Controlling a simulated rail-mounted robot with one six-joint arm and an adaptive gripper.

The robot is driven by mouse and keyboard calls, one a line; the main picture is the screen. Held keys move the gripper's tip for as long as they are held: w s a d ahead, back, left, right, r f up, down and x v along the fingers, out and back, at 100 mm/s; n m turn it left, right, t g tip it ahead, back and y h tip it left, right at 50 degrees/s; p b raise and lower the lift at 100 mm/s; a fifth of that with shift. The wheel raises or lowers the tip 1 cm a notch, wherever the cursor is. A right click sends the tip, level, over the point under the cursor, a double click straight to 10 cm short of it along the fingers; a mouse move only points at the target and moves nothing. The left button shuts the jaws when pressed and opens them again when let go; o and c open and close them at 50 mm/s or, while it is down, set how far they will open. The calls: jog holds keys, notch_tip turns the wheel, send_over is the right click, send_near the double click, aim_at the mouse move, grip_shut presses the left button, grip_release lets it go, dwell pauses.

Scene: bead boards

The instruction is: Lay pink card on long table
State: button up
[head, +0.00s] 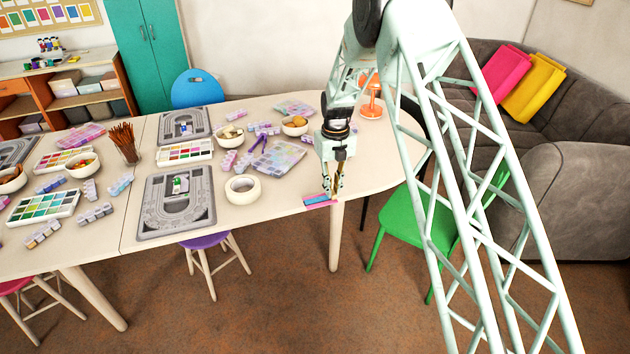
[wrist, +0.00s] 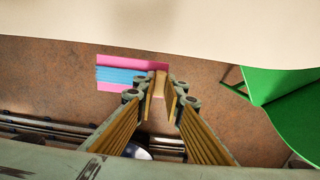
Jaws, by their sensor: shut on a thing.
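The pink card (head: 311,206), with blue stripes across it, is at the front edge of the long table (head: 285,195) in the head view. My gripper (head: 333,192) is shut on the card's right end, its fingers pointing down. In the wrist view, the pink card (wrist: 130,62) sticks out left from between the fingertips (wrist: 160,85). There it shows against the brown floor, just off the edge of the pale tabletop (wrist: 150,30). The fingers hide part of the card. Its height against the tabletop is hard to tell.
A bead box (head: 278,158) and a bowl (head: 295,125) stand behind. A green chair (head: 415,240) is at the right. The tabletop's right end has bare room.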

jog(key=shift+w+a+f+b, duration=0.25)
jog(key=shift+w+a, duration=0.8)
jog(key=shift+w, duration=1.1)
jog(key=shift+w+a+f+b, duration=0.2)
jog(key=shift+w+a, duration=0.85)
jog(key=shift+w, duration=1.15)
jog(key=shift+w+a+f+b, duration=0.25)
jog(key=shift+w+a, duration=0.8)
jog(key=shift+w, duration=1.1)
jog(key=shift+w+a, duration=0.1)
jog(key=shift+w, duration=0.05)
jog(key=shift+f+b, duration=0.4)
jog(key=shift+f, duration=1.4)
jog(key=shift+f, duration=0.1)
jog(key=shift+o, duration=1.4)
jog(key=o, duration=0.4)
jog(key=shift+o, duration=0.2)
